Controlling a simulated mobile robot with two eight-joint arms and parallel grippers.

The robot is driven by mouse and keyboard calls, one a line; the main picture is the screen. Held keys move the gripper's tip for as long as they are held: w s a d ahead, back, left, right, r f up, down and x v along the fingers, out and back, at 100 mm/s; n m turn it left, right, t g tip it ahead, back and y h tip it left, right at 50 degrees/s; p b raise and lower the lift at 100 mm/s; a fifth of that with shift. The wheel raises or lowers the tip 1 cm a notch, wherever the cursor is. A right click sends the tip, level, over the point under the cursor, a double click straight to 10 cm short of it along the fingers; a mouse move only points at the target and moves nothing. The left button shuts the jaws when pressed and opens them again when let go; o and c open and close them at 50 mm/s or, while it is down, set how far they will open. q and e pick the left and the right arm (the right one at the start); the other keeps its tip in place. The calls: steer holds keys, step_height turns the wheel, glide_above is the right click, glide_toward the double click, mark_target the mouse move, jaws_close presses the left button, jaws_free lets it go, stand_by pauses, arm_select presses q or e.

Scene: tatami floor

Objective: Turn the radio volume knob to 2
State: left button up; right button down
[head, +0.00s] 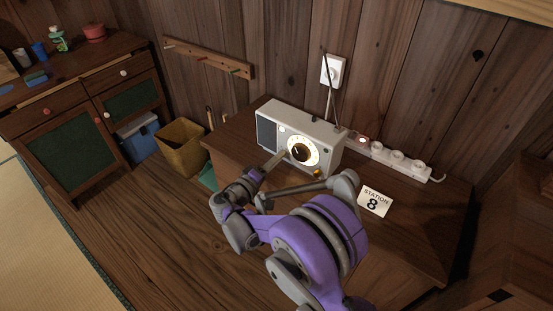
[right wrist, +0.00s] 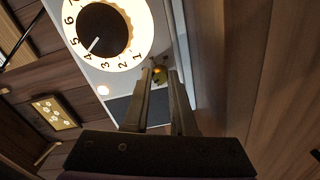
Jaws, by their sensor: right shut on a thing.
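The white radio (head: 330,147) stands on a wooden cabinet against the wall. Its round lit dial (head: 302,151) has a black centre, and in the right wrist view the dial (right wrist: 106,30) shows its white pointer near 4. My right gripper (head: 278,158) reaches the radio's front at the lower left of the dial. In the right wrist view its fingers (right wrist: 160,80) are shut on a small yellowish knob (right wrist: 159,76). That knob's setting cannot be read. A second, orange knob (head: 318,172) shows at the lower right of the dial. My left gripper is not in view.
A white power strip (head: 398,158) lies along the wall behind. A yellowish bin (head: 181,148) and a blue box (head: 138,138) stand on the floor to the left.

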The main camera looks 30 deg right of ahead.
stand_by(0.4)
steer(key=c, duration=0.7)
jaws_free()
steer(key=p+v, duration=0.1)
steer(key=v, duration=0.9)
steer(key=shift+s+a, duration=0.2)
steer(key=shift+a, duration=0.15)
